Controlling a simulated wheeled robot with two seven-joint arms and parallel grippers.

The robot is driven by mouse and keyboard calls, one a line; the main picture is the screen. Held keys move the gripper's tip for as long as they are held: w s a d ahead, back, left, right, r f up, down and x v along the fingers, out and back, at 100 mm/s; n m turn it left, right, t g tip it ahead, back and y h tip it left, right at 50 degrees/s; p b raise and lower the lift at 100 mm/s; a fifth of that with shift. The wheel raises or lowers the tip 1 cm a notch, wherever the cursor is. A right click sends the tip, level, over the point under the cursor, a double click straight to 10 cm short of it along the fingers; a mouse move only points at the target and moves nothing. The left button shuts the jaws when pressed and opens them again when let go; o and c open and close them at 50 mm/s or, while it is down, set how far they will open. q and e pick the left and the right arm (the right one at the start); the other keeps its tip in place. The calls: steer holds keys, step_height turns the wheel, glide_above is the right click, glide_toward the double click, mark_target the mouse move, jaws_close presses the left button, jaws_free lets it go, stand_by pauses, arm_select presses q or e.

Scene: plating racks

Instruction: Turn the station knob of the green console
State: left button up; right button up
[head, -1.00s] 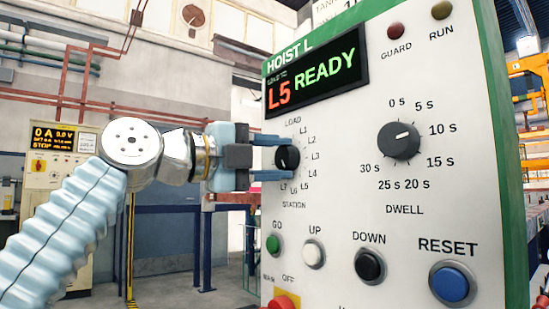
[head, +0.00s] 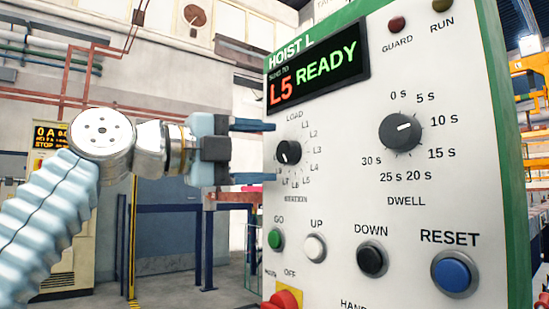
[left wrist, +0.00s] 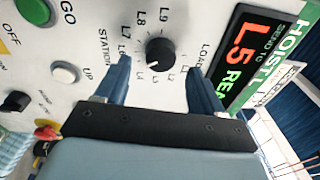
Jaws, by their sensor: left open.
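The green-framed console (head: 345,190) labelled HOIST L stands at the right of the head view. Its black station knob (head: 288,152) sits below the display (head: 318,75), which reads L5 READY. The knob also shows in the left wrist view (left wrist: 159,51), between and beyond the fingertips. My right gripper is in neither view.
The panel also carries a dwell knob (head: 400,131), a green GO button (head: 275,239), white UP (head: 314,247), black DOWN (head: 371,259) and blue RESET (head: 454,274) buttons. A red knob (head: 284,300) is at the lower edge. Another control cabinet (head: 66,240) stands behind my arm.

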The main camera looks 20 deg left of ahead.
arm_select(q)
steer(key=b+v, duration=0.1)
steer(key=v, duration=0.9)
steer(key=shift+s+a+b, duration=0.15)
steer(key=shift+s+b, duration=0.05)
steer(key=shift+b, duration=0.2)
